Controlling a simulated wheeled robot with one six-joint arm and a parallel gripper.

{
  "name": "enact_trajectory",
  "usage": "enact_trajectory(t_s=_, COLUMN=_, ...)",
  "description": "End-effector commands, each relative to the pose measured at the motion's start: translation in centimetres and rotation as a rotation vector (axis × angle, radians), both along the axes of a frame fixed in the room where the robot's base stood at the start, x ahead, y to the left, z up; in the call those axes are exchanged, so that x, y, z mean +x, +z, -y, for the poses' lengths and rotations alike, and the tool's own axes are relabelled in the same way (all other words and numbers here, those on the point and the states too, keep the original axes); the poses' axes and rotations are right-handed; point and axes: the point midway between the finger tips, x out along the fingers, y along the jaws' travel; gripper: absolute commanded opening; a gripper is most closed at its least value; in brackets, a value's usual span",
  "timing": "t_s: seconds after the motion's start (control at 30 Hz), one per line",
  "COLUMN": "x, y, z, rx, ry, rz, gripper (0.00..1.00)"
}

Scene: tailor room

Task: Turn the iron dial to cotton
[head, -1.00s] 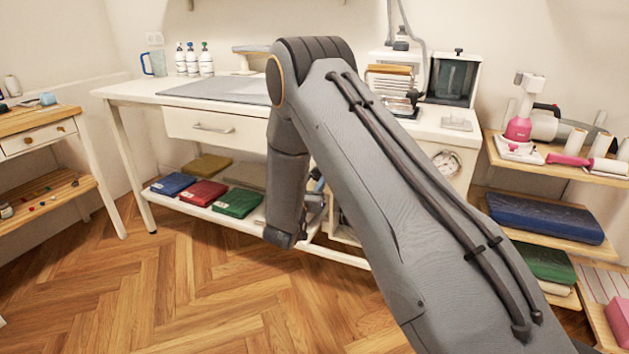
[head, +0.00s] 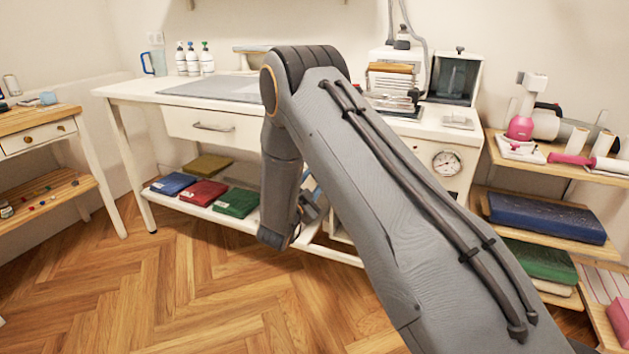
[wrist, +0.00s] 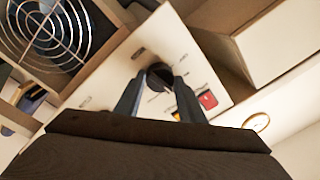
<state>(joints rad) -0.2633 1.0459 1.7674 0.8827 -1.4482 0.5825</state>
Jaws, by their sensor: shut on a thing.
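In the wrist view, a round dark dial (wrist: 160,72) sits on a white panel (wrist: 122,68). Small marks surround it, too small to read, so I cannot tell its setting. My gripper (wrist: 158,82) has one finger on each side of the dial and is shut on it. In the head view my arm hides the dial, and only a bit of my gripper (head: 309,205) shows beside my forearm, under the white table (head: 132,92).
A red switch (wrist: 207,99) is close to the right finger. A round wire fan grille (wrist: 48,32) is at upper left. A round gauge (head: 447,162) is on the cabinet front. Folded cloths lie on the low shelf (head: 245,220). The wooden floor in front is clear.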

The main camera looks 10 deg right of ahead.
Motion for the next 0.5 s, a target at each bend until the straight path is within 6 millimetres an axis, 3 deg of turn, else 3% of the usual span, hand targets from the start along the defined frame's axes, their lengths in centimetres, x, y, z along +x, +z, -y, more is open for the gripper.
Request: enact_trajectory(t_s=0.5, x=0.06, y=-0.09, z=-0.09, rx=0.395, ry=-0.001, rz=0.286, gripper=0.13)
